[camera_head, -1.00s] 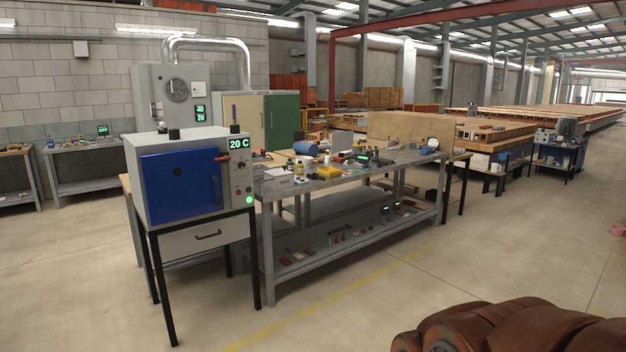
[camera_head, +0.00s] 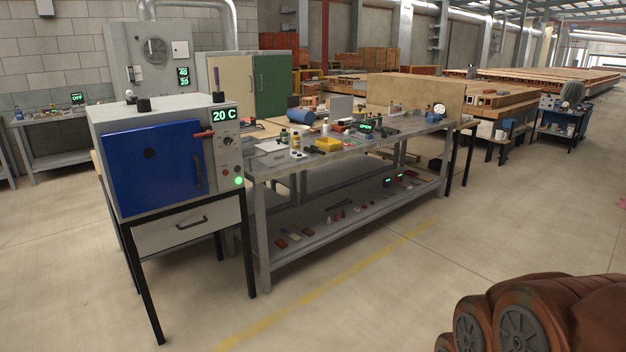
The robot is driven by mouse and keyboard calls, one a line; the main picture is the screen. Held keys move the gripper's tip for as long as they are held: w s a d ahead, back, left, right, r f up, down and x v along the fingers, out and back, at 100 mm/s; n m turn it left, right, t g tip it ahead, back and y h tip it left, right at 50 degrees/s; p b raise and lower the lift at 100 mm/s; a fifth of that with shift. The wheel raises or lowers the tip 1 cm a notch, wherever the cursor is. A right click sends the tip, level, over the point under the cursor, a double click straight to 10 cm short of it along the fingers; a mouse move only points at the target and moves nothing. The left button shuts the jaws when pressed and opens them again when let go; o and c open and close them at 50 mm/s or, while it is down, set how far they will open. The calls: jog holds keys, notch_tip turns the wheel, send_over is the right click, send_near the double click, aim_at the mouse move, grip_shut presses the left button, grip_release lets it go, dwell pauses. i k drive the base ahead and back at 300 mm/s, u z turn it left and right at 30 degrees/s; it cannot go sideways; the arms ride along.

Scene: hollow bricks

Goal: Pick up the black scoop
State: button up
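I cannot pick out the black scoop for certain. The grey metal workbench (camera_head: 262,184) in the middle holds many small tools, bottles and boxes on its top, some of them dark, and more small items on its lower shelf. They are too small to tell apart. My gripper is not in view. A brown rounded part with grey discs, probably of my own arm, shows at the bottom right.
A kiln with a blue door (camera_head: 154,168) stands on a black-legged stand left of the bench. A yellow floor line (camera_head: 330,285) runs along the bench's front. The concrete floor (camera_head: 400,300) before it is clear. A blue cart (camera_head: 558,152) stands far right.

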aim_at(315, 151)
jog(key=z, duration=0.25)
jog(key=i, duration=2.4)
jog(key=u, duration=0.65)
jog(key=i, duration=1.85)
jog(key=u, duration=0.65)
jog(key=i, duration=0.25)
jog(key=u, duration=0.25)
